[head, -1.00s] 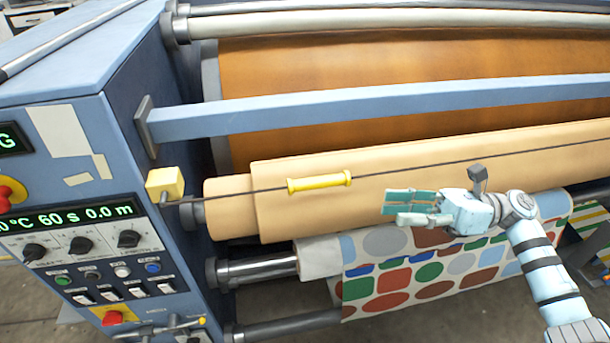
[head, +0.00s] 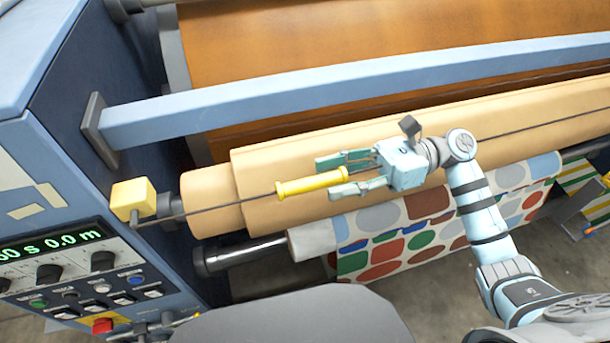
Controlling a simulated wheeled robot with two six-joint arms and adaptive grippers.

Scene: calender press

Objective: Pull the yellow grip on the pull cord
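The yellow grip (head: 311,184) is a short yellow cylinder with flared ends on the dark pull cord (head: 235,201). The cord runs across the front of the tan roll, from the yellow block (head: 133,198) on the left towards the upper right. My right gripper (head: 338,175) is open. Its two teal fingers point left, one above and one below the right end of the yellow grip as seen here. I cannot tell whether they touch it. My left gripper is not in view.
A long blue bar (head: 350,88) crosses above the tan roll (head: 212,190). The blue control cabinet (head: 50,140) stands at the left with knobs and a red button (head: 103,325). Patterned fabric (head: 385,240) hangs below the roll.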

